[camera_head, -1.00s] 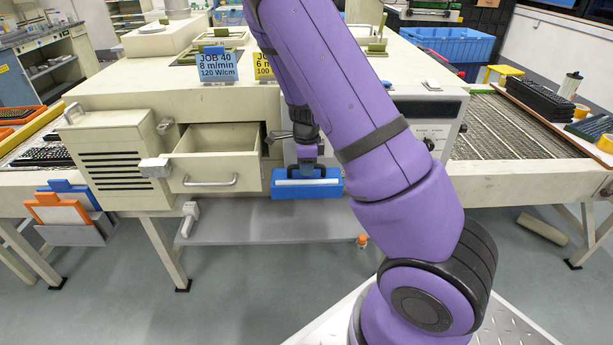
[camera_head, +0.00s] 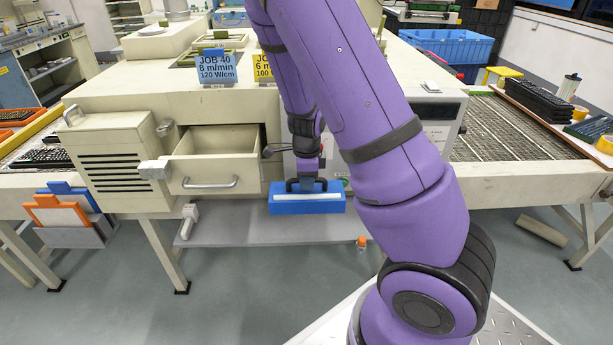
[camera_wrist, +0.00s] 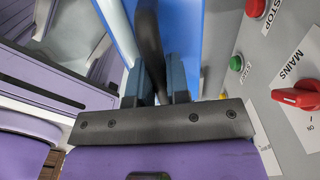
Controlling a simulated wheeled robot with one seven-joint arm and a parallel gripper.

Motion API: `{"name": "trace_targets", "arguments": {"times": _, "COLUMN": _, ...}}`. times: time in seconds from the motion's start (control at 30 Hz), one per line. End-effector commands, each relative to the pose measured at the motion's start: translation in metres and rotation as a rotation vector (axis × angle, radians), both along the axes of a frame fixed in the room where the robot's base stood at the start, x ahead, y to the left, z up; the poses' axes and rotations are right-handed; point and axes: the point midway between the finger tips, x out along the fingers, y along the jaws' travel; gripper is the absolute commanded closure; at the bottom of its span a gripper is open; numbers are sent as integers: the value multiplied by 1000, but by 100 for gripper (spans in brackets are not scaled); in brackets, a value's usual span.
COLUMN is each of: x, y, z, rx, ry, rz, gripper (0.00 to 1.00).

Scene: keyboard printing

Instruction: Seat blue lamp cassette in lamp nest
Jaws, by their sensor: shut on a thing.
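The blue lamp cassette (camera_head: 308,206), a long blue block with a white strip along its front, hangs level in front of the machine, right of the open drawer. My gripper (camera_head: 306,184) is shut on the cassette's dark handle from above. In the wrist view the gripper fingers (camera_wrist: 159,88) close around the dark handle (camera_wrist: 149,40), with the blue cassette (camera_wrist: 186,30) behind it. An open cream drawer (camera_head: 213,172), empty as far as it shows, sticks out of the machine front. I cannot tell whether it is the lamp nest.
A grey shelf (camera_head: 240,232) runs below the cassette. A control panel with a red knob (camera_wrist: 299,98) and a green button (camera_wrist: 236,63) is close to the gripper's right in the wrist view. Orange and blue plates (camera_head: 62,214) stand in a rack at the left. An orange-capped bottle (camera_head: 361,243) is below.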

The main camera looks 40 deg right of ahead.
Motion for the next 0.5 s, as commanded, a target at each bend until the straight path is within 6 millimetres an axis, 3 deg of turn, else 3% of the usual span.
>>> {"name": "trace_targets", "arguments": {"times": 0.5, "x": -26, "y": 18, "z": 1, "rx": 0, "ry": -1, "rz": 0, "gripper": 100}}
